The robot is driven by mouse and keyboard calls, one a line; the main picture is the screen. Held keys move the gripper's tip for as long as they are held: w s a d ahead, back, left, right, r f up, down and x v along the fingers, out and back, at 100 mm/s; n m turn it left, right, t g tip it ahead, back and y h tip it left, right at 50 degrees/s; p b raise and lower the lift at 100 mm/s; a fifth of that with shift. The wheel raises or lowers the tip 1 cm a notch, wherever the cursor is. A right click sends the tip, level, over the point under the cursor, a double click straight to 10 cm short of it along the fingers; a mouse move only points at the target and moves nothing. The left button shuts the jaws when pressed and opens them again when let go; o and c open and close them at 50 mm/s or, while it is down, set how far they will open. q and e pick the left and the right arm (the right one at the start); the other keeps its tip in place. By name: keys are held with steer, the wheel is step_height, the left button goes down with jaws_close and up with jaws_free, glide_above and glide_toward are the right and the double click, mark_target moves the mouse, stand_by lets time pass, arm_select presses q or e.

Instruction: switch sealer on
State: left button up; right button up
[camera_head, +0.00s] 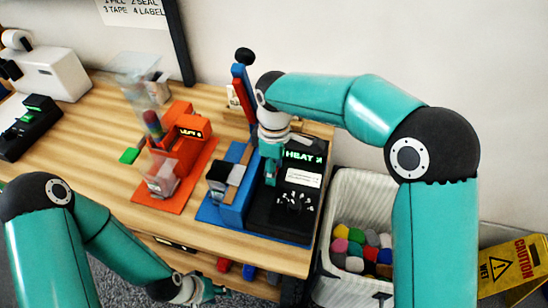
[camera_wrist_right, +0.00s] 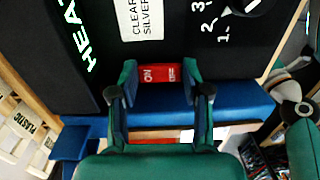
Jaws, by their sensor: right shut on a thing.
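The sealer stands on the table, with a black top (camera_head: 262,217) marked HEAT and a dial, a blue base (camera_head: 233,205) and a raised blue lever with a black knob (camera_head: 244,56). In the right wrist view its red switch (camera_wrist_right: 160,73) carries the words ON and OFF. Which way the switch is set I cannot tell. My left gripper (camera_head: 212,290) is low at the table's front edge; its fingers are too small to read.
An orange device (camera_head: 181,155) with clear containers stands left of the sealer. A white machine (camera_head: 50,72) and a black device (camera_head: 27,130) are at the far left. A white bin (camera_head: 345,192) of coloured balls and a yellow caution sign (camera_head: 510,268) are at right.

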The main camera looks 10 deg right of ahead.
steer(key=shift+w, duration=0.15)
steer(key=o, duration=1.2)
steer(key=shift+c, duration=0.2)
step_height(320, 180, up, 12)
steer(key=shift+w+d, duration=0.2)
steer(key=shift+w, duration=0.15)
steer(key=shift+f, duration=0.1)
